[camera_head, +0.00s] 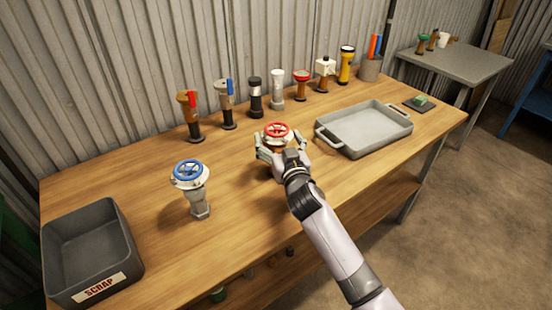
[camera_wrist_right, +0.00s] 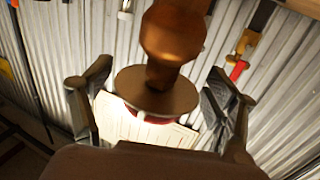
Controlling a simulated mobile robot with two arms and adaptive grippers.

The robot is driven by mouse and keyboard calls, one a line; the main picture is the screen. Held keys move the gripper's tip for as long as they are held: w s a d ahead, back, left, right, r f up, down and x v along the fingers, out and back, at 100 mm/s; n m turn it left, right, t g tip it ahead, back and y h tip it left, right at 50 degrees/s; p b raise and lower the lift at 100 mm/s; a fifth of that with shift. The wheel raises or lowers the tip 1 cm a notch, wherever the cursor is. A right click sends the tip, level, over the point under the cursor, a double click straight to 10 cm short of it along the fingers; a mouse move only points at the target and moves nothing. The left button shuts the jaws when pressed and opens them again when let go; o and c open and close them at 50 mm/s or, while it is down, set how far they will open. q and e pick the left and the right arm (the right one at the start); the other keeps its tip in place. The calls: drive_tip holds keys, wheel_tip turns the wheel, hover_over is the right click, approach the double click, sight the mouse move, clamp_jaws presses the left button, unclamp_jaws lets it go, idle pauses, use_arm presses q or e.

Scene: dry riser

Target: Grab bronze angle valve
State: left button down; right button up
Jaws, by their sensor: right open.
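The bronze angle valve, with a red handwheel (camera_head: 277,131), stands on the workbench near its middle. Its lower body is mostly hidden behind my right gripper in the head view. In the right wrist view its bronze body (camera_wrist_right: 173,35) and round flange fill the centre. My right gripper (camera_head: 279,147) is open, with one finger on each side of the valve; the wrist view also shows the fingers (camera_wrist_right: 157,92) spread apart around it. I cannot tell whether either finger touches it. My left gripper is not in view.
A grey valve with a blue handwheel (camera_head: 188,172) stands to the left. A dark scrap bin (camera_head: 126,246) is at the left front. A grey tray (camera_head: 322,135) lies to the right.

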drive_tip(key=shift+w+a, duration=0.2)
drive_tip(key=shift+w, duration=0.45)
drive_tip(key=shift+r, duration=0.1)
drive_tip(key=shift+c, duration=0.2)
drive_tip(key=c, duration=1.6)
drive_tip(key=shift+r, duration=0.1)
drive_tip(key=shift+c, duration=0.2)
